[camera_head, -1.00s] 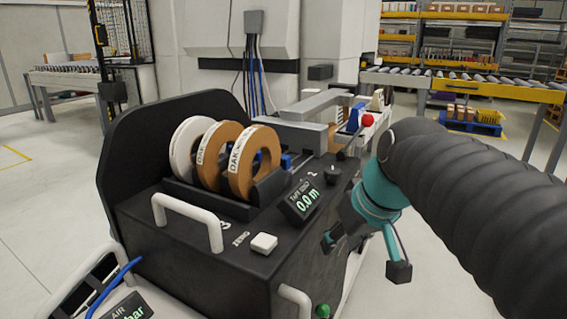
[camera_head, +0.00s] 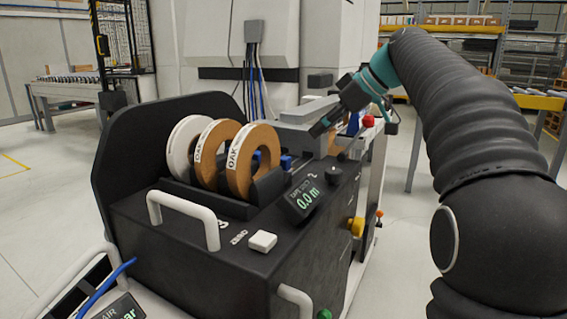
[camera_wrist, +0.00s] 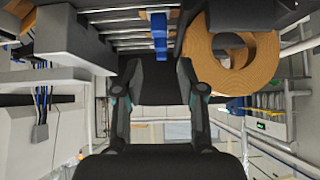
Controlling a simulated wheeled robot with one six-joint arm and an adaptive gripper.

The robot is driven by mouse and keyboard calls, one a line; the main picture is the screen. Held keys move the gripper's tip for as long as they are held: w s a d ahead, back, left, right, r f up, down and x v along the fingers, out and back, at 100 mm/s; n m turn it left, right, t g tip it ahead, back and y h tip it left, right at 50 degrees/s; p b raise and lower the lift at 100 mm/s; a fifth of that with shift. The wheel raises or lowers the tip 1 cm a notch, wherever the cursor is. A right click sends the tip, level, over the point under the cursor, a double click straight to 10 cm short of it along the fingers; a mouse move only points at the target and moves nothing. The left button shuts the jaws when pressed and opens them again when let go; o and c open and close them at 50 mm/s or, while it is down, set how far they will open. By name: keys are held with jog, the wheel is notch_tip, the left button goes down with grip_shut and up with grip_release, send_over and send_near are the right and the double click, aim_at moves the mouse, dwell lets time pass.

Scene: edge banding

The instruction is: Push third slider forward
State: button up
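My gripper (camera_head: 318,130) is over the far part of the black machine, right of the tape rolls, with its fingers pointing down and left. In the wrist view its two fingers (camera_wrist: 158,70) stand apart with a dark part seen between them; I cannot tell whether they touch it. Blue slider pieces (camera_wrist: 159,32) sit on parallel metal rails (camera_wrist: 115,25), ahead of the fingertips. In the head view a small blue piece (camera_head: 286,162) shows beside the front roll, and another blue piece (camera_head: 353,122) shows behind my gripper. Which one is the third slider cannot be told.
Tape rolls (camera_head: 252,160) stand in a holder on the black machine (camera_head: 150,225). A white handle (camera_head: 181,206), a display (camera_head: 304,200) and a white button (camera_head: 263,241) are nearer. A grey block (camera_head: 300,138) and a red button (camera_head: 368,121) are close to my gripper.

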aim_at(286, 157)
jog(key=b+x, duration=0.1)
jog(key=x, duration=1.3)
jog(key=shift+w+r, duration=0.15)
jog(key=shift+d, duration=0.1)
grip_shut()
